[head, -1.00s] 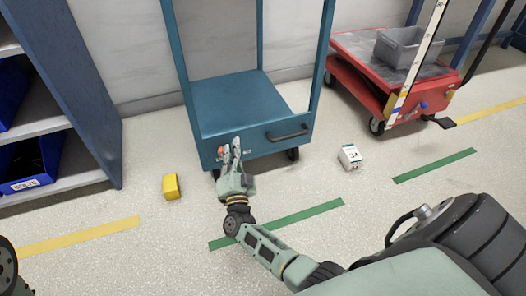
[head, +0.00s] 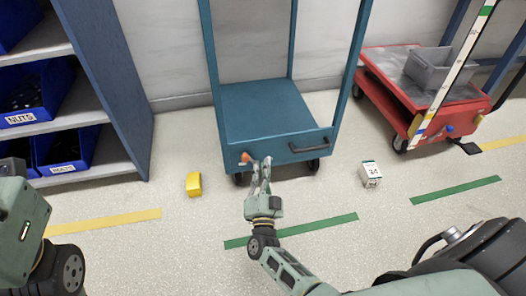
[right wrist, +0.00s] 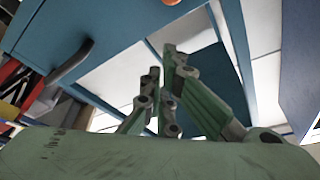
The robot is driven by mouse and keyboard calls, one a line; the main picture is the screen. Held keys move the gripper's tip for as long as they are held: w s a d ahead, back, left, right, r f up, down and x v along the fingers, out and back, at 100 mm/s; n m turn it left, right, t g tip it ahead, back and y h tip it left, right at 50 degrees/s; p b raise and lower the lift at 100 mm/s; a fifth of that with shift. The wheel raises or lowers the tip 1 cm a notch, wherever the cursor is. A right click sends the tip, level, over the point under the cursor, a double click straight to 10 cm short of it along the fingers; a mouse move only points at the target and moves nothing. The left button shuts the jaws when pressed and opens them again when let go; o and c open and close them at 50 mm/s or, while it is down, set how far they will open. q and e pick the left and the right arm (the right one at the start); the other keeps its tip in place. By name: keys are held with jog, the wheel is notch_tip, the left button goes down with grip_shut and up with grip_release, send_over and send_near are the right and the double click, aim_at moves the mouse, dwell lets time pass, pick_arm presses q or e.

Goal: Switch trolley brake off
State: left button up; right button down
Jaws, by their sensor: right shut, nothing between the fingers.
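The blue trolley (head: 265,105) stands by the wall in the head view, with a dark handle (head: 311,143) on its front. A small orange-red brake knob (head: 245,158) sits low at the left of its front face. The knob's edge also shows at the top of the right wrist view (right wrist: 172,2). My right gripper (head: 262,162) is shut and empty, with its fingertips just right of the knob in the picture. I cannot tell whether they touch the trolley. In the right wrist view its fingers (right wrist: 163,75) point up towards the trolley. My left gripper is out of view.
A yellow block (head: 194,184) lies on the floor left of the trolley, and a white box marked 34 (head: 370,174) lies to its right. A red trolley (head: 395,85) stands at the right. A shelf with blue bins (head: 65,148) stands at the left.

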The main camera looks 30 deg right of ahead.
jog(key=shift+v, duration=1.65)
